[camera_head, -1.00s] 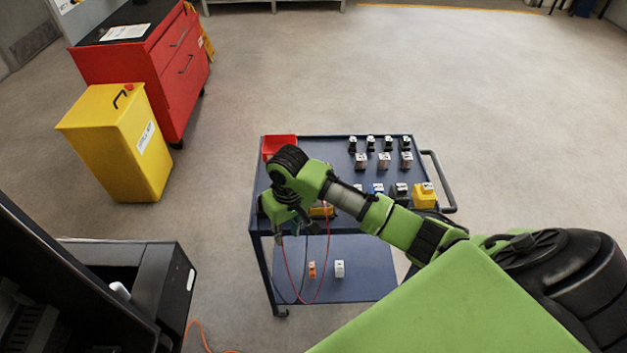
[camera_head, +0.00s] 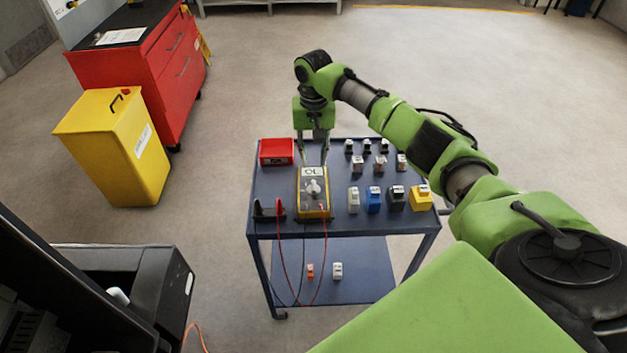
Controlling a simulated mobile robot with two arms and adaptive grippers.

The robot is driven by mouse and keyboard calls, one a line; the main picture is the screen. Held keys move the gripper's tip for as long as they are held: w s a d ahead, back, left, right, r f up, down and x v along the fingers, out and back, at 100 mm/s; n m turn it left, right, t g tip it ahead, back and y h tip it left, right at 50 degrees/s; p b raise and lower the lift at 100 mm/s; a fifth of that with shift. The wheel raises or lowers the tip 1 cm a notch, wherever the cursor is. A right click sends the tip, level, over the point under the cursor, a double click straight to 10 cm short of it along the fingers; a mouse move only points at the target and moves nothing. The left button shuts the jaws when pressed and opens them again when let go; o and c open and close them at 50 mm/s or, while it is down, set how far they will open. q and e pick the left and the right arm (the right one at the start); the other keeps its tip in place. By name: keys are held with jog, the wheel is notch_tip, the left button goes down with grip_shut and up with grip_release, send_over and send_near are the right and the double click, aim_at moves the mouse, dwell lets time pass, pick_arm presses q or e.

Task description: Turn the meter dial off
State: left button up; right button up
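The yellow and grey meter (camera_head: 312,206) lies on the top of the blue cart, with "OL" on its display. Its pale round dial (camera_head: 314,188) faces up; where its pointer sits is too small to tell. My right gripper (camera_head: 312,163) is at the meter's far end, beyond the dial, with its two thin fingers apart and nothing between them. I cannot tell whether the fingertips touch the meter. My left gripper is out of view.
Red and black leads hang from the meter past the front edge of the blue cart (camera_head: 345,229). Several small blocks and a yellow box (camera_head: 421,198) stand to the right. A dark cabinet is at the lower left.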

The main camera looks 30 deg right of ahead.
aim_at(313, 185)
notch_tip(313, 185, down, 11)
jog(key=shift+r+p, duration=0.2)
jog(key=shift+p, duration=0.45)
grip_shut()
